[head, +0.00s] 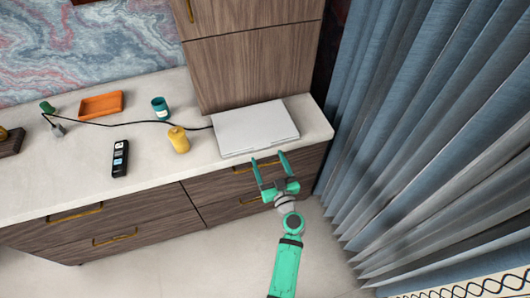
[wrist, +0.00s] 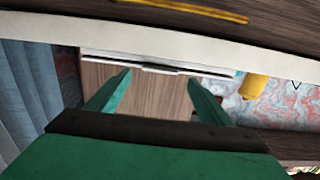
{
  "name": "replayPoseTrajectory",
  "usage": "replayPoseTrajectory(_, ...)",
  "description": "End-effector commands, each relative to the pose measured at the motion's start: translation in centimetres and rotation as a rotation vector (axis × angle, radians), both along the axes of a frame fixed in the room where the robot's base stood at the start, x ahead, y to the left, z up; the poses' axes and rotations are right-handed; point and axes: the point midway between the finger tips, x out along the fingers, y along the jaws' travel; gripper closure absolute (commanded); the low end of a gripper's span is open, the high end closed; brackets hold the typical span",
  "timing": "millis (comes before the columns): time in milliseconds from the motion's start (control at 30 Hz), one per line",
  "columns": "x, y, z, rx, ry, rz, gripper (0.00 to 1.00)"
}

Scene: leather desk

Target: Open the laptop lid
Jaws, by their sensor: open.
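A silver laptop (head: 254,127) lies on the light counter (head: 70,172) near its right end, with its lid down flat. Its thin front edge also shows in the wrist view (wrist: 150,62). My gripper (head: 268,160) is open and empty. It is in front of the counter's front edge, near the laptop's front side, and touches nothing that I can see. In the wrist view the two green fingers (wrist: 158,78) stand apart, with the laptop's edge beyond them.
A yellow bottle (head: 179,140) stands left of the laptop, with a teal mug (head: 160,107), an orange tray (head: 101,104) and a black remote-like device (head: 120,158) farther left. A black cable (head: 110,124) runs to the laptop's left side. Blue curtains (head: 410,110) hang at the right.

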Motion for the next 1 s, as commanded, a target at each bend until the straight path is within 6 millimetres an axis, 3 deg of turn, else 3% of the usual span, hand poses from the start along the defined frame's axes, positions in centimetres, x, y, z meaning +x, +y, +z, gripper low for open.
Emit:
replayPoseTrajectory(100,1.9,0.6,0.0,0.000,0.000,0.001,0.27)
replayPoseTrajectory(300,3.7,1.3,0.0,0.001,0.000,0.001,0.27)
replayPoseTrajectory(667,4.1,1.4,-0.1,0.001,0.001,0.000,0.27)
replayPoseTrajectory(767,4.1,1.4,0.0,0.000,0.001,0.000,0.46)
replayPoseTrajectory(933,4.1,1.4,0.0,0.000,0.001,0.000,0.86)
replayPoseTrajectory(1000,4.1,1.3,0.0,0.000,0.001,0.000,0.86)
